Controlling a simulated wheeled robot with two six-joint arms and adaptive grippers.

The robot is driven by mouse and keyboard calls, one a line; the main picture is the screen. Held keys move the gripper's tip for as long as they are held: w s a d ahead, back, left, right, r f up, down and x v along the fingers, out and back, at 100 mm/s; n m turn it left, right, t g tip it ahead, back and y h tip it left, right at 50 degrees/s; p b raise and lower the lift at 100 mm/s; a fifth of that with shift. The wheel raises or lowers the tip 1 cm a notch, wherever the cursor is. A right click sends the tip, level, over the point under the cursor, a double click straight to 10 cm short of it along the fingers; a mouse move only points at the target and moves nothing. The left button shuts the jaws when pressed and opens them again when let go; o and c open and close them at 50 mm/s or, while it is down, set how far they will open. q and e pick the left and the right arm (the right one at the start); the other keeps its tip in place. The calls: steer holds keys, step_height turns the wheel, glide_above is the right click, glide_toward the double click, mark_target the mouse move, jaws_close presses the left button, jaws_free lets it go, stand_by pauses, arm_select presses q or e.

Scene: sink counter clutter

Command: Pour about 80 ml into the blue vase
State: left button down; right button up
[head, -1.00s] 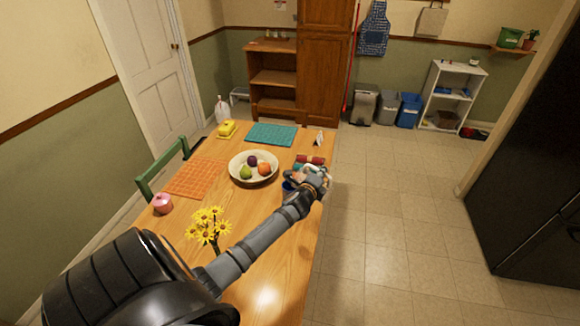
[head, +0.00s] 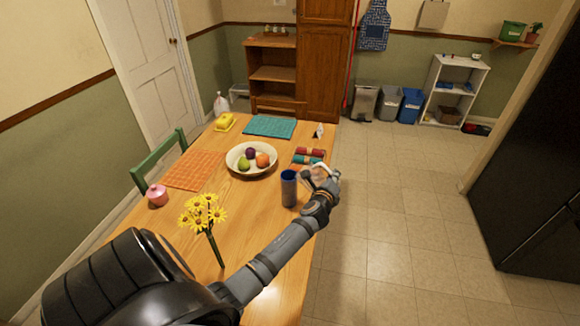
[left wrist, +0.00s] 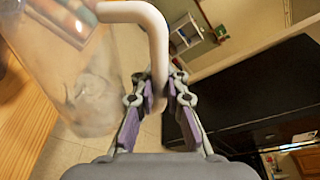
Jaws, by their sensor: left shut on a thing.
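The blue vase (head: 289,190) stands upright on the table near its right edge. My left gripper (head: 325,178) is just right of the vase, close to the table's right edge. It is shut on the pale handle (left wrist: 158,48) of a clear jug. The clear jug (left wrist: 88,95) fills the left of the left wrist view, and a small part of it shows in the head view (head: 310,170), beside the vase top. I cannot tell how much liquid is in it. My right gripper is not in view.
A fruit bowl (head: 236,168) stands behind the vase, and rolled cloths (head: 312,153) lie to its right. Yellow flowers (head: 203,210), a pink pot (head: 157,195), an orange mat (head: 190,172) and a teal mat (head: 270,128) are also on the table. Open floor lies to the right.

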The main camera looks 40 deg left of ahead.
arm_select(q)
steer(key=shift+f+b, duration=0.5)
steer(key=shift+f, duration=0.15)
steer(key=shift+s+d+f+m+b, duration=0.15)
steer(key=shift+f+m+b, duration=0.25)
steer(key=shift+m+b, duration=0.2)
steer(key=shift+d, duration=0.1)
steer(key=shift+r, duration=0.1)
stand_by(0.6)
